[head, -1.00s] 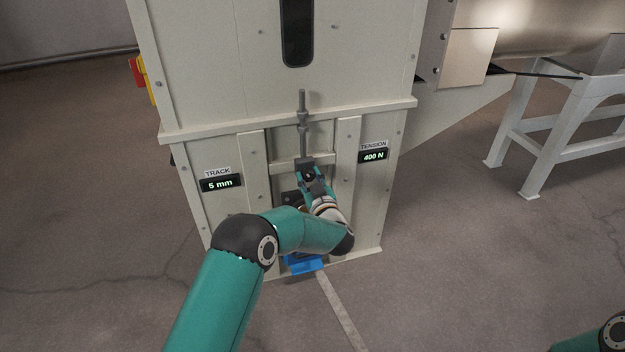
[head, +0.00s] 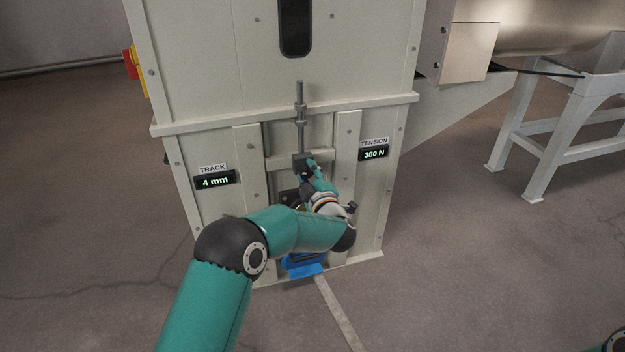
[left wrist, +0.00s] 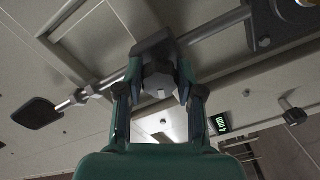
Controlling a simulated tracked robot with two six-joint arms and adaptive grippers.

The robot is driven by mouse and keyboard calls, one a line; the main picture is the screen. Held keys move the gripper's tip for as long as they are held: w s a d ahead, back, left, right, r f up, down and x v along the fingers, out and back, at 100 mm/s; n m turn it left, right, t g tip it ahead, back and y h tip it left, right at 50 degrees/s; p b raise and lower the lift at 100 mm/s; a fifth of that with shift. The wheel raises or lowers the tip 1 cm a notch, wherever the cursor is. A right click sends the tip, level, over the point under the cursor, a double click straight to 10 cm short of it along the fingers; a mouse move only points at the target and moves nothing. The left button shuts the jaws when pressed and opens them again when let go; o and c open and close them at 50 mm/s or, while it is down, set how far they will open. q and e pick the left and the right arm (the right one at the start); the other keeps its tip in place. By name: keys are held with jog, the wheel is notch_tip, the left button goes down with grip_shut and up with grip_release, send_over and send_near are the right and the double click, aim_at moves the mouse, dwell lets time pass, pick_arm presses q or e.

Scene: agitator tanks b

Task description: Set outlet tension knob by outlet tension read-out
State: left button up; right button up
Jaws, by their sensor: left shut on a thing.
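The tension read-out (head: 374,153) on the right of the machine's front shows 380 N under a TENSION label. My left gripper (head: 304,168) is below the vertical threaded rod (head: 300,108) at the middle of the front. In the head view my gripper and arm mostly hide this knob. My right gripper is out of view.
The track read-out (head: 215,180) on the left shows 4 mm. Raised uprights flank the rod. A blue part (head: 303,268) lies low behind my left arm. A red and yellow switch (head: 132,65) is on the left side. A white stand (head: 540,150) is at right; floor there is open.

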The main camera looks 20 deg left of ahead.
pick_arm(q)
jog(key=n, duration=0.2)
jog(key=shift+d+n, duration=0.15)
jog(key=shift+n, duration=0.25)
jog(key=n, duration=0.8)
jog(key=shift+f+n, duration=0.1)
jog(key=shift+n, duration=1.2)
jog(key=shift+f, duration=0.15)
jog(key=o, duration=1.2)
jog(key=shift+c, duration=0.2)
jog(key=shift+r, duration=0.2)
